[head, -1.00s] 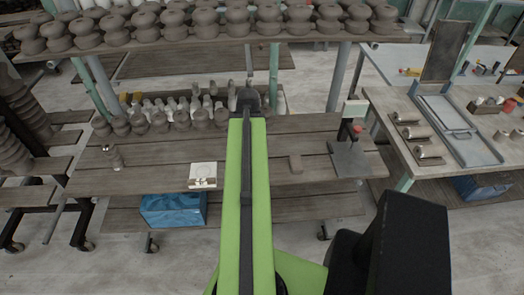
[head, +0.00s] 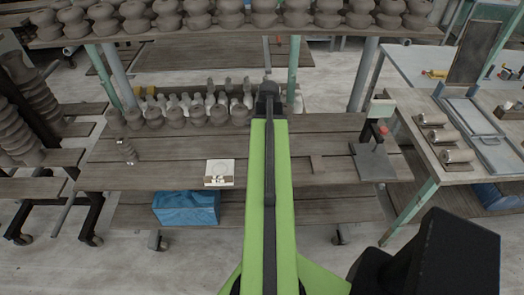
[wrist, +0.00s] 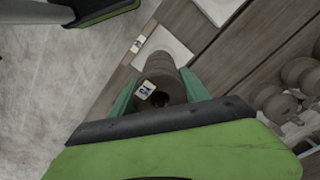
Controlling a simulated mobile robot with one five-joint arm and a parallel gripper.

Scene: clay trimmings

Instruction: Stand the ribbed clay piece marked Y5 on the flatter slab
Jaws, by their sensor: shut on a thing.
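My gripper (wrist: 160,82) is shut on the ribbed clay piece (wrist: 160,67), whose body sits between the two green fingers in the wrist view. Its label reads Y5, and a dark hole shows in the end facing the camera. A pale slab (wrist: 170,42) with a small label beside it lies on the boards beyond the piece, partly covered by it. A second pale slab (wrist: 222,6) is cut by the top edge. I cannot tell which is flatter. In the head view one pale slab (head: 220,167) shows left of my arm, which hides the gripper and held piece.
Crowded clay pieces (head: 180,112) stand behind. A dark plate with an upright device (head: 374,163) is at the right. An upper shelf (head: 200,33) of clay pieces runs above the back.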

